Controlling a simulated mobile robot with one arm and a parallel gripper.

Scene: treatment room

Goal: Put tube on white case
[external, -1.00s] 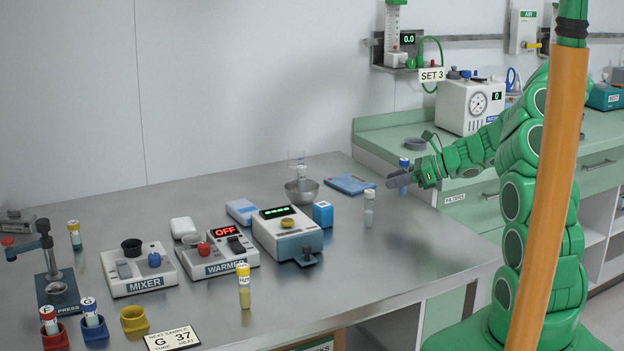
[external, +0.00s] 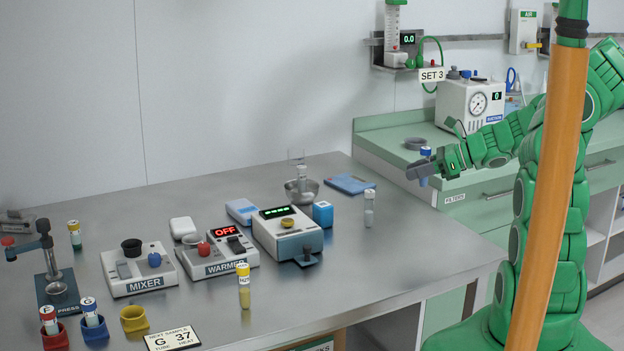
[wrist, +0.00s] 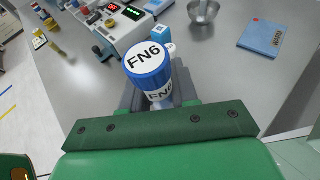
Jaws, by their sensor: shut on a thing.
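A tube with a blue cap marked FN6 (external: 425,153) is held upright in my gripper (external: 417,170), above the right back edge of the steel table. The wrist view shows its blue cap (wrist: 147,61) from above, between the jaws (wrist: 160,88). My gripper is shut on this tube; the lower part of the tube is mostly hidden in the wrist view. A small rounded white case (external: 184,227) lies on the table behind the mixer and warmer, well to the left of my gripper.
A pale-capped tube (external: 369,208) and a yellow tube (external: 243,286) stand on the table. The warmer (external: 218,262), mixer (external: 140,272), a white device (external: 288,236), blue cube (external: 323,214) and metal bowl (external: 301,190) crowd its middle. The table's right front is clear.

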